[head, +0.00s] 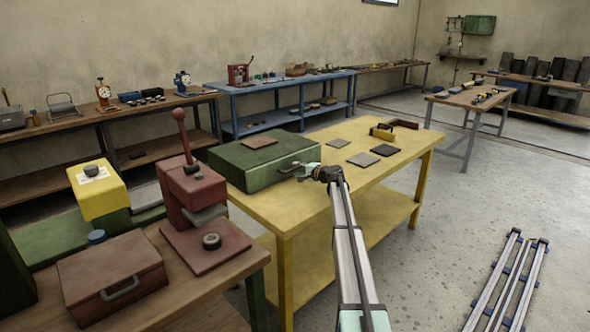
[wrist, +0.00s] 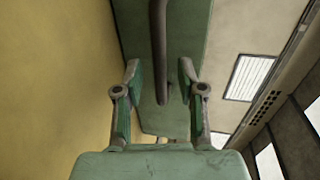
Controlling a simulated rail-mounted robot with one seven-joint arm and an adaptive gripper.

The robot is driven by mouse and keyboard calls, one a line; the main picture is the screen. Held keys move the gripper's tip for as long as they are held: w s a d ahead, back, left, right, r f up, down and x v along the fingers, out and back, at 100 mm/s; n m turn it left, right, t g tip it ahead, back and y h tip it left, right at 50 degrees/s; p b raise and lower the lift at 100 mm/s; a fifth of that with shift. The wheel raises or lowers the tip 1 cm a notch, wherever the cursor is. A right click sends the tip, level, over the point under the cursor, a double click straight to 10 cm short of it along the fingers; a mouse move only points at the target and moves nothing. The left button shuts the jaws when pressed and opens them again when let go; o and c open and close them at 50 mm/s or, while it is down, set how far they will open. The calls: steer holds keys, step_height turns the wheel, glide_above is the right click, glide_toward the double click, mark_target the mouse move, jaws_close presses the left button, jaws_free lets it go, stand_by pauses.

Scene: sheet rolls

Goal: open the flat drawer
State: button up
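A low green drawer unit (head: 240,165) sits on the yellow table (head: 345,185), and its front face with a dark bar handle (head: 291,167) points to the right. The drawer looks shut. My gripper (head: 303,172) is at the handle, in front of this face. In the wrist view my gripper (wrist: 159,72) has its two green fingers apart, one on each side of the dark handle (wrist: 158,45). Gaps show between both fingers and the bar, and the green front (wrist: 185,25) lies behind. I cannot tell whether the fingertips touch the front.
A small brown plate (head: 258,143) lies on top of the green unit. Flat grey plates (head: 363,159) and a yellow-brown tool (head: 383,132) lie on the table to the right. A red press (head: 190,190) and a brown case (head: 110,278) stand on the wooden bench at front left.

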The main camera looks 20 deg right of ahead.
steer(key=shift+x, duration=1.1)
jaws_close()
